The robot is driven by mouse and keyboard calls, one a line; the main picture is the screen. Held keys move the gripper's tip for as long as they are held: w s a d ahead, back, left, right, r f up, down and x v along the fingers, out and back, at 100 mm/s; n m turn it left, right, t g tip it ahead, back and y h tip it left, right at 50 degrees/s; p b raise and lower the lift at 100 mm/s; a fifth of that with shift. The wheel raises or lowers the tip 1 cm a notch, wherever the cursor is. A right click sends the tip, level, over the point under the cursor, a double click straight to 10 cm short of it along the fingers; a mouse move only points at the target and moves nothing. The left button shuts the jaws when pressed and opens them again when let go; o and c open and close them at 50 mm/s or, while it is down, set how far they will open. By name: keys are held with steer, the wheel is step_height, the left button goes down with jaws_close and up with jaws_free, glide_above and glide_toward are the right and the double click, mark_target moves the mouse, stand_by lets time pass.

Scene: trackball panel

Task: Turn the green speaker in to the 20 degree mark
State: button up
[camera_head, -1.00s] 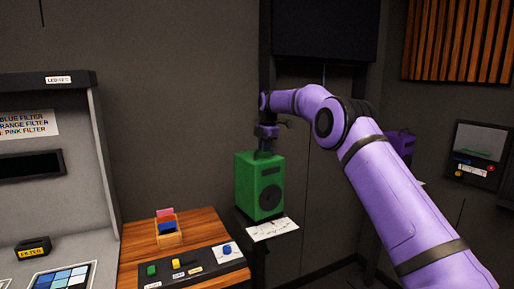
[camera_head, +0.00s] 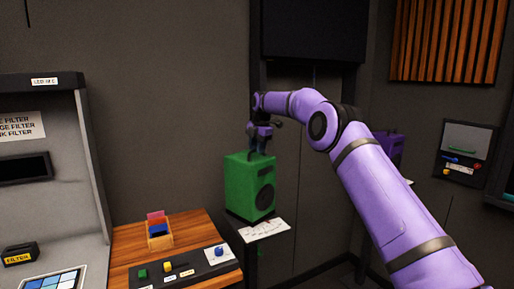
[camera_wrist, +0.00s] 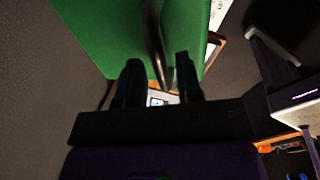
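The green speaker (camera_head: 238,183) stands upright on a small dark stand, its round black cone facing front right. A white card with a printed scale (camera_head: 264,231) lies at its front; its marks are too small to read. My gripper (camera_head: 259,152) points down at the top of the speaker, toward its back right. In the wrist view the two dark fingers (camera_wrist: 159,75) are spread apart, with the green speaker (camera_wrist: 105,35) beyond them. A thin dark bar, perhaps a handle, shows between the fingers. I cannot tell whether they touch the speaker.
A wooden table (camera_head: 190,232) at lower left holds a control strip with knobs (camera_head: 182,270) and a small filter box (camera_head: 159,238). A grey booth (camera_head: 80,170) stands further left. A dark screen (camera_head: 313,30) hangs behind. A purple speaker (camera_head: 391,148) is behind my arm.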

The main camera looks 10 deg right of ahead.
steer(key=shift+o, duration=0.2)
steer(key=shift+r, duration=0.1)
step_height(320, 180, up, 10)
steer(key=s+d, duration=0.1)
steer(key=shift+s+r, duration=0.2)
steer(key=shift+s, duration=0.2)
steer(key=shift+d, duration=0.15)
